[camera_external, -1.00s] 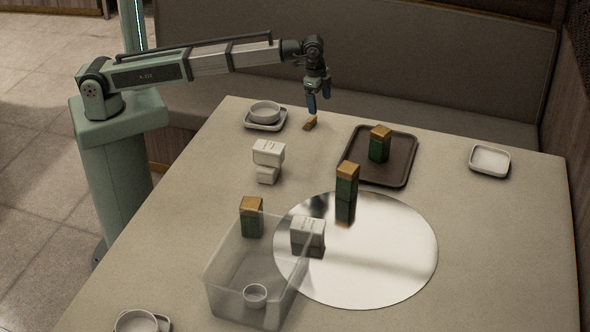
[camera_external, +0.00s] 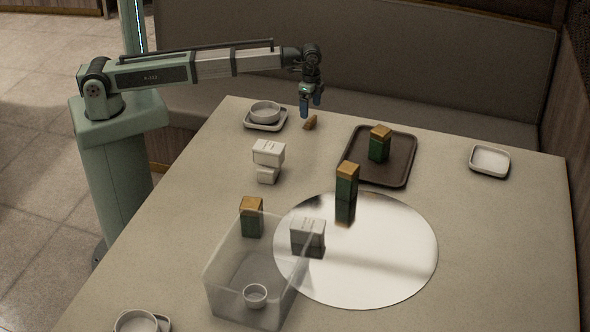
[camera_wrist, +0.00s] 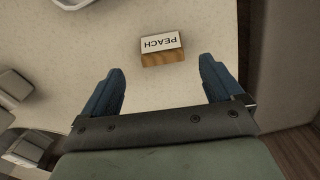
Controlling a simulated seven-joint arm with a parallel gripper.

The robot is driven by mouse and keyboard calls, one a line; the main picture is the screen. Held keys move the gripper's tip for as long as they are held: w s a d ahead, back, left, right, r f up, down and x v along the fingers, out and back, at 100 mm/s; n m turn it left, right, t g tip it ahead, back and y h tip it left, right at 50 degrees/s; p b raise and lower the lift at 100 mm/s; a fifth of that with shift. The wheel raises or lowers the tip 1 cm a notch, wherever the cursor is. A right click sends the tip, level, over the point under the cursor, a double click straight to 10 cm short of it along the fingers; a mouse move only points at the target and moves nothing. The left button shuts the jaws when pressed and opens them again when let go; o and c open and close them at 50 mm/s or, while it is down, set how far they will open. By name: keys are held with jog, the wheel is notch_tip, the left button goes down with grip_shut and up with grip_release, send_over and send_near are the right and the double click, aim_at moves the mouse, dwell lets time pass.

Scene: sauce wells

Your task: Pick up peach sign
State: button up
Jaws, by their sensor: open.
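The peach sign (camera_wrist: 161,47) is a small wooden block with a white face lettered PEACH, upside down in the wrist view. It stands on the table, ahead of and between my fingertips there. In the external view the sign (camera_external: 310,122) shows its brown wooden side near the table's far edge, right of the stacked bowl and dish. My gripper (camera_external: 311,106) hangs above the table close to the sign, fingers pointing down. In the wrist view my gripper (camera_wrist: 163,80) has its two blue fingers wide apart with nothing between them.
A white bowl on a square dish (camera_external: 265,124) stands left of the sign. A dark tray (camera_external: 405,170) with a green-and-gold box (camera_external: 379,145) is to the right. White boxes (camera_external: 268,153), a clear bin (camera_external: 225,285) and a round mirror (camera_external: 390,285) lie nearer the camera.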

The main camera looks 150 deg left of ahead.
aim_at(310, 122)
jog(key=shift+s+a+f, duration=0.1)
jog(key=shift+a+f, duration=0.05)
jog(key=shift+f, duration=2.9)
jog(key=shift+c, duration=0.2)
jog(key=c, duration=1)
jog(key=shift+r, duration=0.2)
